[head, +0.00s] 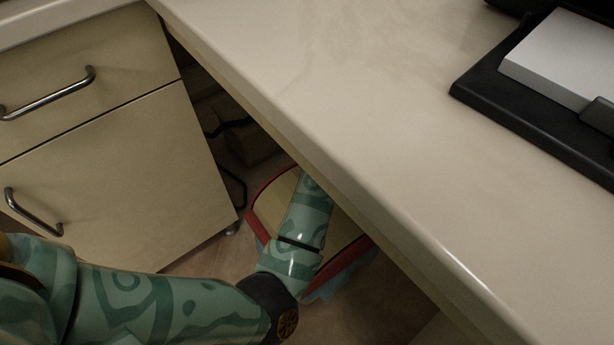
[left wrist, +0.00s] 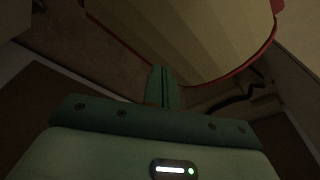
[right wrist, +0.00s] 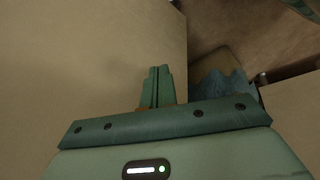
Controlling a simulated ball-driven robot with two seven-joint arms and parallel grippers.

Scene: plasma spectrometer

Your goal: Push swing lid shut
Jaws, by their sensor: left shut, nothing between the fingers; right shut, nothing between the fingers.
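A bin (head: 250,215) with a red rim stands on the floor under the desk, with a blue liner (head: 345,277) showing below the rim. Its tan swing lid (head: 272,207) is partly covered by my left forearm and the desk edge; I cannot tell its exact tilt. In the left wrist view the tan lid (left wrist: 200,35) and red rim fill the top. My left gripper (left wrist: 163,72) is shut and empty, just below the lid in that picture; contact is unclear. The head view hides it. My right gripper (right wrist: 160,70) is shut and empty, in front of a beige panel.
The desk top (head: 330,110) overhangs the bin. A drawer cabinet (head: 115,150) with metal handles stands to the left. Dark cables (head: 232,125) hang behind. A black tray with white paper (head: 565,55) lies on the desk. Blue liner-like material (right wrist: 222,85) shows beside the panel in the right wrist view.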

